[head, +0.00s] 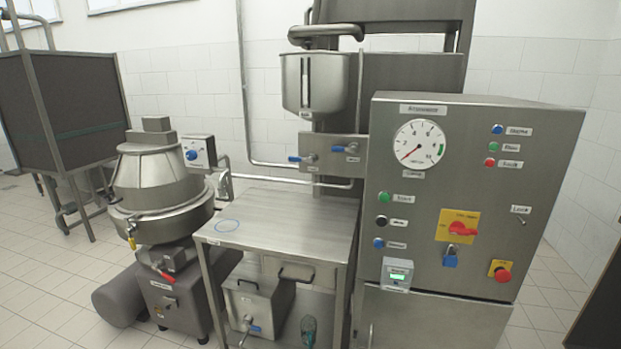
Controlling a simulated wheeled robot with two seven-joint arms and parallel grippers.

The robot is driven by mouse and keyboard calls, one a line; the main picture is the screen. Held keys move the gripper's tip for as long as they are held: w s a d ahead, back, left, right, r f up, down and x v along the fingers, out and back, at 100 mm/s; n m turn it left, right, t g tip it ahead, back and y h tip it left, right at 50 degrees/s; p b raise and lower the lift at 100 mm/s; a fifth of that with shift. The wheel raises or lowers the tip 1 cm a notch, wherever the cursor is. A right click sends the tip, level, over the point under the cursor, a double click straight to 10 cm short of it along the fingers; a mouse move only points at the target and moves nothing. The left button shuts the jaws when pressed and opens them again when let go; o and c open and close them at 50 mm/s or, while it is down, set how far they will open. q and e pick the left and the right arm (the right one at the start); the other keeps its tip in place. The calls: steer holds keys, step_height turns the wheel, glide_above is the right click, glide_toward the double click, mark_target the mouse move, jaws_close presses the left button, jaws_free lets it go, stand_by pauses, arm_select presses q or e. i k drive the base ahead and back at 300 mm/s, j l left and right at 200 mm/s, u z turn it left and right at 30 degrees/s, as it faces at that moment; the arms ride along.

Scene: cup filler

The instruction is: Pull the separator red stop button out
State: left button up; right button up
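A red mushroom button (504,275) sits on a small yellow plate at the lower right of the steel control cabinet (480,135). I cannot tell from this view whether it is pressed in or out. Another small red button (490,162) is at the cabinet's upper right. A conical steel machine, which looks like the separator (158,180), stands at left. A small control box (199,152) beside it has a green part and a blue part; I see no red button on it. Neither of my grippers is in view.
A steel table (280,218) stands between the conical machine and the cabinet, with a lidded steel box (258,295) beneath. A red rotary switch (462,229) with a blue padlock (450,257) is on the cabinet. Tiled floor (45,270) is clear at left. A dark edge is at far right.

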mark_target(502, 277)
steer(key=z, duration=1.35)
